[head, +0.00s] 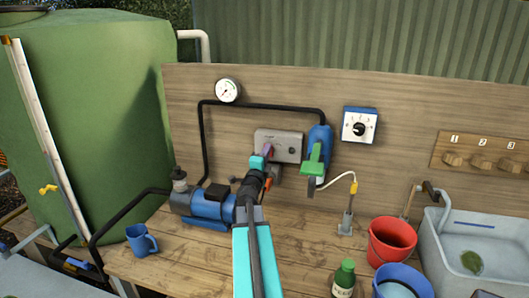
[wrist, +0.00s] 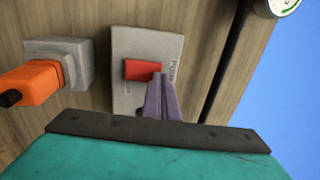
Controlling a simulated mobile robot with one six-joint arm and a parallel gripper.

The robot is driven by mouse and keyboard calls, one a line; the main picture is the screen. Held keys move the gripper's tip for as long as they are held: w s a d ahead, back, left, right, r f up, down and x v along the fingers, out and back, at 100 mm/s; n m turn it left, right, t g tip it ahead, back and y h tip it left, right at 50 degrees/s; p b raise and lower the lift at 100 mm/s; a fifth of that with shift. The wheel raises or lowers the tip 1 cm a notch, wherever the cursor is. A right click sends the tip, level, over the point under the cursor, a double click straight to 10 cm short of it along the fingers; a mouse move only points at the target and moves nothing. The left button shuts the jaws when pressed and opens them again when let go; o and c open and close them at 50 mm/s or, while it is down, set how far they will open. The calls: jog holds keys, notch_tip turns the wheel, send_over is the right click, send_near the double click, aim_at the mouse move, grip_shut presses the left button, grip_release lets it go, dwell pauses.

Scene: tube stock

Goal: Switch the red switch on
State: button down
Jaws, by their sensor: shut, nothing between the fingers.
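The red switch (wrist: 140,69) is a rocker on a grey plate (wrist: 133,45) lettered "PUMP", seen in the wrist view. In the head view the grey plate (head: 291,139) is on the wooden board, and my gripper hides the rocker. My gripper (wrist: 159,78) has its purple fingers closed together with nothing between them. Their tips overlap the rocker's right end in the wrist view; I cannot tell whether they touch it. In the head view my gripper (head: 267,152) is in front of the plate's left part. Which way the rocker is tilted is not clear.
An orange plug (wrist: 42,80) sits in a grey socket (wrist: 75,55) beside the plate. A blue and green device (head: 318,140) hangs just right of the plate. A blue pump (head: 203,205) stands below left. A gauge (head: 228,90) and a dial box (head: 360,125) are on the board.

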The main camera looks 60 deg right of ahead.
jog(key=shift+w+a, duration=0.1)
jog(key=shift+w, duration=0.1)
jog(key=shift+w+d+r, duration=0.1)
jog(key=shift+d+r, duration=0.1)
jog(key=shift+d, duration=0.15)
jog(key=shift+a, duration=0.1)
